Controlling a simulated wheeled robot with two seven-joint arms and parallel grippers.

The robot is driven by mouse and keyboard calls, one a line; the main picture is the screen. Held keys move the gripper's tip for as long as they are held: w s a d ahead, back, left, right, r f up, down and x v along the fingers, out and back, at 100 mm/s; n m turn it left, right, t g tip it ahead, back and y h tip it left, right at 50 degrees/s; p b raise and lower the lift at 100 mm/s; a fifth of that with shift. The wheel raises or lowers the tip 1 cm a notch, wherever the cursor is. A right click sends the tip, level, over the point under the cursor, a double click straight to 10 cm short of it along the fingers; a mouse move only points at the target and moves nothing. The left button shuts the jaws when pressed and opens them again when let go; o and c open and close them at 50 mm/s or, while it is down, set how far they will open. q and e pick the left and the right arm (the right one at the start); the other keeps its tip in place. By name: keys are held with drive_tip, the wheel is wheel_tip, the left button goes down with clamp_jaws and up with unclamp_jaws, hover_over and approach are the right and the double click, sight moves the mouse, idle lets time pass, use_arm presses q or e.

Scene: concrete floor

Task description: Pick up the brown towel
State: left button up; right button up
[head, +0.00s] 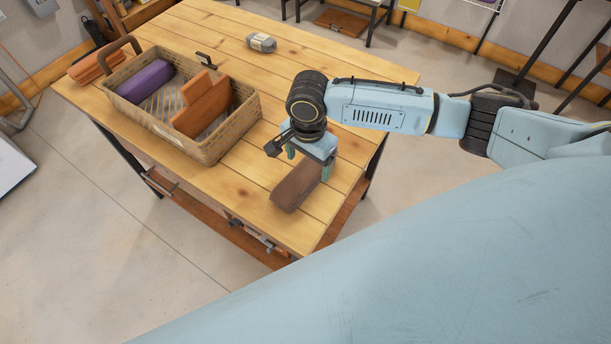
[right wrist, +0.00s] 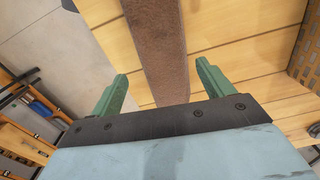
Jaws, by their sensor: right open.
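The brown towel (head: 294,191) is a folded, long strip lying on the wooden table near its front right edge. My right gripper (head: 309,164) is over the far end of the towel, pointing down, with its green fingers on either side. In the right wrist view the towel (right wrist: 158,45) runs between the two open fingers (right wrist: 161,75), with a gap on each side. Nothing is held. The towel's far end is hidden under the gripper. My left gripper is not in view.
A wicker basket (head: 241,127) with a purple folded towel (head: 145,82) and orange folded towels (head: 202,104) stands left of the gripper. More orange cloth (head: 97,64) lies beyond its left side. A small grey bundle (head: 261,42) lies at the back. The table (head: 345,60) is otherwise mostly clear.

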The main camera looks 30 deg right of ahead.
sight(305, 170)
drive_tip(key=f, duration=0.6)
drive_tip(key=shift+w+a+f, duration=0.2)
drive_tip(key=shift+f, duration=0.05)
